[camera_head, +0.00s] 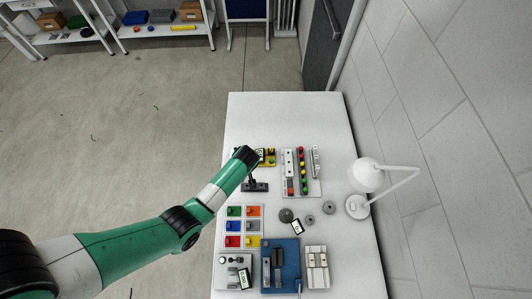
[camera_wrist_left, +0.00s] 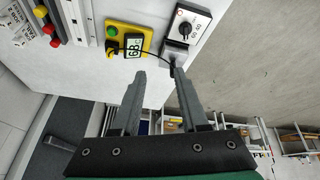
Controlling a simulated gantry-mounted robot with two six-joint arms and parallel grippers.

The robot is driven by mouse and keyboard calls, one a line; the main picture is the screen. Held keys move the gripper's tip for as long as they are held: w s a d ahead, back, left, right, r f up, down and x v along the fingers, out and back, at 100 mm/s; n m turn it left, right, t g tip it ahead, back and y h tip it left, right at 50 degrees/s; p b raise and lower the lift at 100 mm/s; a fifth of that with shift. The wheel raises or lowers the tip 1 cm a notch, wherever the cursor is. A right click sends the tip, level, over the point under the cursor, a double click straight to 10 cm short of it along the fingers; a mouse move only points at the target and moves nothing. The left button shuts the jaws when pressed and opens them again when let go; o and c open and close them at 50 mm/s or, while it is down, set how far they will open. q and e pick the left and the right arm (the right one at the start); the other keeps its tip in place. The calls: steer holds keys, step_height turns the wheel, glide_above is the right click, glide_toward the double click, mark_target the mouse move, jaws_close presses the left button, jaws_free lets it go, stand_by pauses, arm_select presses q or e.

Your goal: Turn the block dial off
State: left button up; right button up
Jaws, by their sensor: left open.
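In the left wrist view, the block dial (camera_wrist_left: 185,29) is a black knob on a white-faced panel near the table edge. The panel carries the numbers 60 and 40 and a small red mark; the knob's exact pointing is too small to tell. A grey block (camera_wrist_left: 175,53) adjoins the panel. My left gripper (camera_wrist_left: 157,74) is open and empty. Its two fingers are apart, with the right tip close to the grey block and the dial beyond the tips. In the head view my left arm largely hides the dial area. My right gripper is not in view.
A yellow box (camera_wrist_left: 126,38) with a display reading about 68 and a green button sits beside the dial; a dark cable runs to the grey block. A lamp panel (camera_head: 301,172), colored blocks (camera_head: 243,226), a blue device (camera_head: 281,265) and a white lamp (camera_head: 366,175) share the table.

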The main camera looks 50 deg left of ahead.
arm_select(q)
steer(key=shift+g, duration=0.5)
steer(key=s+a+f+b, duration=0.1)
steer(key=f+b, duration=0.1)
steer(key=f, duration=0.3)
steer(key=s+a+f+b, duration=0.1)
steer(key=a+f+b, duration=0.1)
steer(key=f, duration=0.3)
steer(key=s+a+f+b, duration=0.1)
steer(key=a+f+b, duration=0.1)
steer(key=f+b, duration=0.2)
steer(key=shift+x, duration=0.9)
steer(key=shift+s, duration=0.1)
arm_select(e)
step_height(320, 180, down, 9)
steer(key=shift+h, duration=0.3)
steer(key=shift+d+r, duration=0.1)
arm_select(q)
jaws_close()
